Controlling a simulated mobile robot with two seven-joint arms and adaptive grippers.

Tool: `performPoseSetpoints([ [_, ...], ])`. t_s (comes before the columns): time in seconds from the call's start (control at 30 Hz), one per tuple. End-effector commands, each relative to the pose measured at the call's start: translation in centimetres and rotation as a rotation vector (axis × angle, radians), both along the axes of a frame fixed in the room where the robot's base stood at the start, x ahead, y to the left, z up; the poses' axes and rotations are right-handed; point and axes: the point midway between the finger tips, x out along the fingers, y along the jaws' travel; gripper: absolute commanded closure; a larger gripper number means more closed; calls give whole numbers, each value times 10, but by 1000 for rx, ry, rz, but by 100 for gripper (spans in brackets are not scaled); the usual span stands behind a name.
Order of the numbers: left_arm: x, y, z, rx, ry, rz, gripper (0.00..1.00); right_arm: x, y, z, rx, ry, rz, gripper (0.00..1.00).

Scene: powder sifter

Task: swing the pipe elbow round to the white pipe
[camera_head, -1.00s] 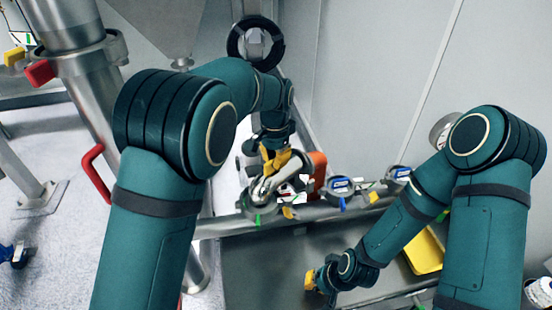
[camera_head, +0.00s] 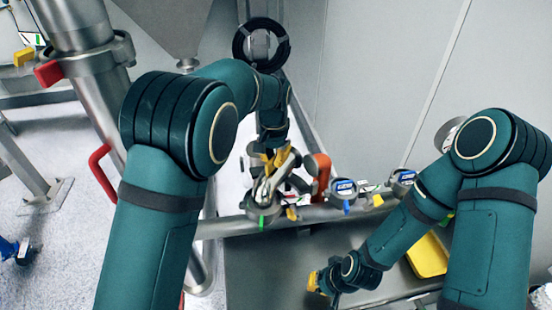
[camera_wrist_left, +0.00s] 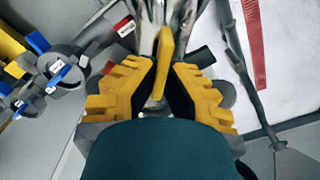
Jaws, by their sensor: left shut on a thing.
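The shiny metal pipe elbow (camera_head: 265,189) is at the pipe rail in the head view, just below my left gripper (camera_head: 273,160). Bright metal also shows beyond the fingers in the left wrist view (camera_wrist_left: 180,18). My left gripper's yellow fingers (camera_wrist_left: 162,82) are shut around a thin yellow piece at the elbow, which I take to be its handle. The arm and fingers partly hide the elbow. I cannot make out the white pipe for certain. My right gripper (camera_head: 314,283) is low in the head view, away from the elbow; its finger opening cannot be seen clearly.
An orange-red part (camera_head: 319,174) stands just right of the elbow. Valves with blue tags (camera_head: 343,188) line the rail (camera_head: 320,213) further right. A yellow bin (camera_head: 428,257) lies behind my right arm. A steel column with a red clamp handle (camera_head: 48,74) stands at left.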

Motion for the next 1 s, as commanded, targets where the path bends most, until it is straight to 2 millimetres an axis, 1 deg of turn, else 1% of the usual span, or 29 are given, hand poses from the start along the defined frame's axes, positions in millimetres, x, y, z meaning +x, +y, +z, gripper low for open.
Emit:
performPoseSetpoints([
  [0.03, -1, 3, -3, 5, 6, 8, 100, 0, 0, 0, 0, 0, 0, 100],
  [0.27, -1, 3, -3, 4, 8, 12, 100, 0, 0, 0, 0, 0, 0, 100],
  [0.53, 2, 10, -3, 5, 7, 145, 100, 0, 0, 0, 0, 0, 0, 100],
  [0.87, 3, 11, -3, 5, 7, 168, 100, 0, 0, 0, 0, 0, 0, 100],
  [1.0, 4, 15, -3, 5, 7, 230, 100, 0, 0, 0, 0, 0, 0, 100],
])
